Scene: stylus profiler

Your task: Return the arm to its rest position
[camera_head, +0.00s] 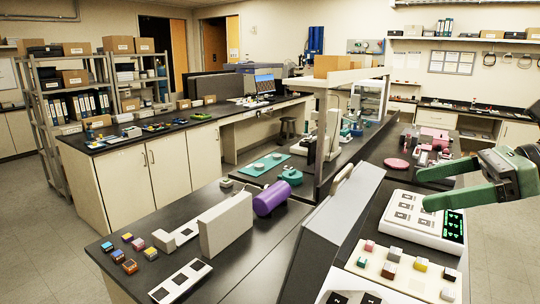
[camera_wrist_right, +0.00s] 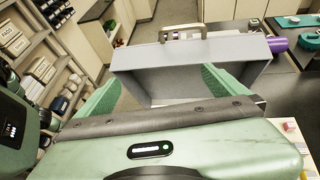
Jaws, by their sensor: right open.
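My right gripper (camera_head: 422,189) comes in from the right edge of the head view, with two green fingers spread apart and nothing between them. It is above the right side of the dark bench, over a white panel with a green-lit display (camera_head: 428,215). In the right wrist view the green fingers show at either side, with a grey hood with a handle (camera_wrist_right: 190,58) beyond them. I cannot tell how far the gripper is from the hood. The hood also shows in the head view (camera_head: 322,240). My left gripper does not show.
A pale tray with small coloured blocks (camera_head: 372,266) lies on the bench below my right gripper. A purple cylinder (camera_head: 271,197) and a pale block-shaped unit (camera_head: 226,226) stand left of the hood. Upright panels (camera_head: 322,150) rise mid-bench. Floor is clear at far right.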

